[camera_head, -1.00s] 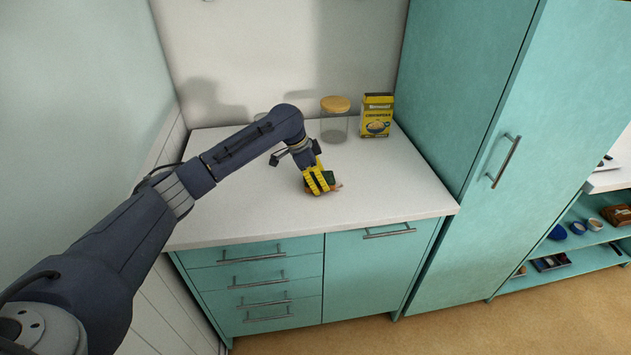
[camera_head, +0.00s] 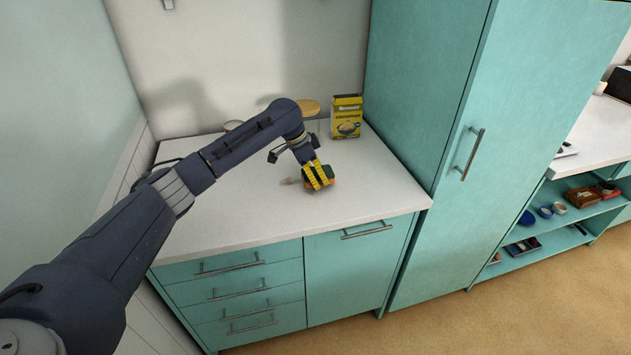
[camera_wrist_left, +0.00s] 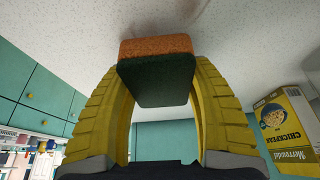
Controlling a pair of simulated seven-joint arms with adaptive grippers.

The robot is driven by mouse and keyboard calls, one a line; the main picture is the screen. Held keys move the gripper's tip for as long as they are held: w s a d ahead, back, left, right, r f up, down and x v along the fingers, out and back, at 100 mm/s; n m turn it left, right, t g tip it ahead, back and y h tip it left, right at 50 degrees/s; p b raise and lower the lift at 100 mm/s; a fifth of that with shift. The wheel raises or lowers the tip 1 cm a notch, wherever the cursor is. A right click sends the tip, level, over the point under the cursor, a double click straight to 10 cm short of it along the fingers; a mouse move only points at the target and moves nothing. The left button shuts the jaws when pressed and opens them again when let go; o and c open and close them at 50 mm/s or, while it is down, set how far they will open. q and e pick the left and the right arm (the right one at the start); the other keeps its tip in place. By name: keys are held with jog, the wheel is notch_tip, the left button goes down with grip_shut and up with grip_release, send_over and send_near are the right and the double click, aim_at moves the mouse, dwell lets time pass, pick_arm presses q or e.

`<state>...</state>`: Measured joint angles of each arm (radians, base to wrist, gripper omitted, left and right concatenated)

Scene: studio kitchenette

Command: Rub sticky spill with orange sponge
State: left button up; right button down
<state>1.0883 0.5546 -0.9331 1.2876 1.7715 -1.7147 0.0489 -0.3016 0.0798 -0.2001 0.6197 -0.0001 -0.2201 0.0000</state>
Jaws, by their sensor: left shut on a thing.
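The orange sponge (camera_wrist_left: 157,46) has a dark green scouring side (camera_wrist_left: 157,80). My left gripper (camera_head: 318,176) is shut on it with yellow fingers, one on each side in the left wrist view. The orange side faces the white counter, at or very near its surface; contact is hard to tell. In the head view the sponge (camera_head: 322,186) is mostly covered by the fingers. A faint brownish smear, the sticky spill (camera_head: 289,182), shows on the counter just left of the sponge; any part under the sponge is hidden. My right gripper is not in view.
A yellow chickpea box (camera_head: 346,118) stands at the back right of the counter (camera_head: 375,190). A jar with a wooden lid (camera_head: 307,107) is partly behind my arm, and a round item (camera_head: 233,125) is behind it. The counter's front and right are clear. A tall teal cabinet (camera_head: 425,130) borders the right.

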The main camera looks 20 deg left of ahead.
pick_arm(q)
jog(key=shift+s+a+r, duration=0.1)
jog(key=shift+r, duration=2.8)
